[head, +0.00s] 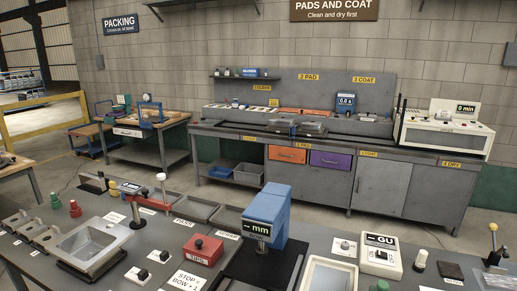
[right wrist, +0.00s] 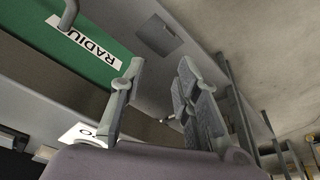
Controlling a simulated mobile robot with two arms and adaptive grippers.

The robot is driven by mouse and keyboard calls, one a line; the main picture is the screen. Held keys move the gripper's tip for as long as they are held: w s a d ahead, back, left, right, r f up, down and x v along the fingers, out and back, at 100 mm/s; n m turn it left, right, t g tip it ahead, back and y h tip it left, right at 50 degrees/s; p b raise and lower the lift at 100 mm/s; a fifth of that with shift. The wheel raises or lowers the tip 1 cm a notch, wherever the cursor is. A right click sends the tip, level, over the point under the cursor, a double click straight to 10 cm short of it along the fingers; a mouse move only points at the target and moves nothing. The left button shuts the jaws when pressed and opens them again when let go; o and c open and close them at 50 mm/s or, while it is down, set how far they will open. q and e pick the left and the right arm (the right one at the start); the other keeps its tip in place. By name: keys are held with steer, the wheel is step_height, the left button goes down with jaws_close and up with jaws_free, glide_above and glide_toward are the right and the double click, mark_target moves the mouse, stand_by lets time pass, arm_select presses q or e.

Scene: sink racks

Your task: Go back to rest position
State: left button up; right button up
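My right gripper (right wrist: 162,68) shows in the right wrist view. Its two grey fingers stand apart, and I see nothing held between them. Neither gripper shows in the head view. My left gripper and left arm are out of sight.
A grey bench (head: 165,240) close in front carries a metal basin (head: 88,245), a blue "mm" gauge (head: 265,215), a red box (head: 203,249) and a white "GU" meter (head: 381,256). A long workbench (head: 330,183) stands along the wall. Open floor lies between them.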

step_height(320, 180, down, 14)
steer(key=s+b, duration=0.2)
steer(key=s+d+f+g+b, duration=0.1)
steer(key=s+f+b, duration=0.1)
steer(key=s+f, duration=0.6)
steer(key=s+d+f+g+b, duration=0.1)
steer(key=s+d+f+b, duration=0.1)
steer(key=s+f, duration=0.7)
step_height(320, 180, down, 6)
steer(key=shift+r, duration=0.2)
